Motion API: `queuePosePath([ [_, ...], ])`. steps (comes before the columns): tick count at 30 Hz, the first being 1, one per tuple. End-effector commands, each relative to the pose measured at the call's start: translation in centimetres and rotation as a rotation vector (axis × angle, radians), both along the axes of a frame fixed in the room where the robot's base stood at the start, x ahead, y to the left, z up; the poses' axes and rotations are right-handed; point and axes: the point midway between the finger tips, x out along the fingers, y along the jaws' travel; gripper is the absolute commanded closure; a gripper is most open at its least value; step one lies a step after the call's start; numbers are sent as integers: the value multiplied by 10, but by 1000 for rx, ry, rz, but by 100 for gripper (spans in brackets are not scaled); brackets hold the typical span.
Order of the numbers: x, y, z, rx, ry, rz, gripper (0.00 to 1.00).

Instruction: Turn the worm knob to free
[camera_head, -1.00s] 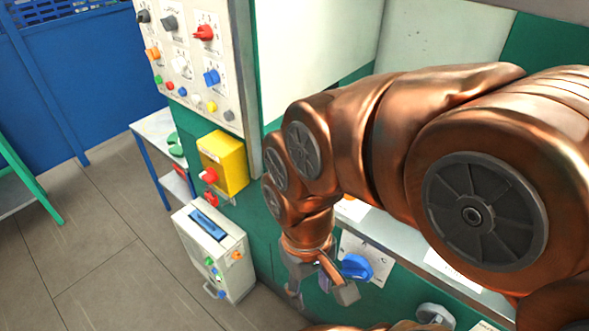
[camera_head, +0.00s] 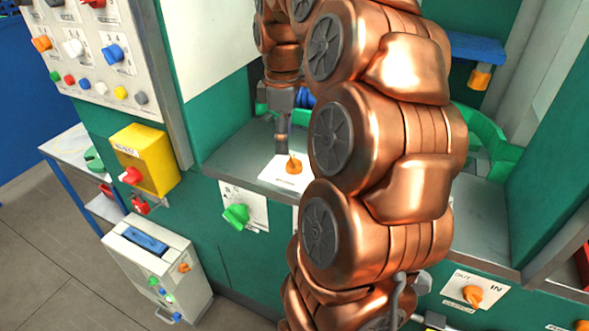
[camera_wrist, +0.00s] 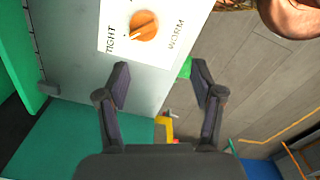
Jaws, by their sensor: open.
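The worm knob (camera_wrist: 143,26) is orange and sits on a white plate (camera_wrist: 176,14) printed TIGHT and WORM. Its white pointer mark faces toward the word TIGHT. No FREE mark shows in the wrist view. In the head view the orange knob (camera_head: 294,166) is on a white plate on the grey shelf. My gripper (camera_wrist: 160,74) is open, with nothing between its fingers, and the knob lies beyond the fingertips at the top of the wrist view. In the head view my gripper (camera_head: 283,146) hangs just above the knob; contact cannot be told there.
The grey shelf (camera_head: 245,142) runs along the green cabinet. A green knob (camera_head: 236,215) is on its front, and another orange knob (camera_head: 473,294) is at lower right. A yellow box (camera_head: 150,160) and a switch panel (camera_head: 95,55) stand to the left. My arm hides much of the middle.

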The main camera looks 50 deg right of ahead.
Motion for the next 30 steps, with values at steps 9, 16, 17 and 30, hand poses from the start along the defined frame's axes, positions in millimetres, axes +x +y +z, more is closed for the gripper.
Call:
queuePosePath([
  [9, -3, -30, -9, -3, -5, 27, 33],
  [16, -4, -29, -29, -2, -3, 26, 33],
  [17, -4, -29, -33, -1, -1, 26, 33],
  [30, -3, -29, -75, -3, -4, 26, 33],
])
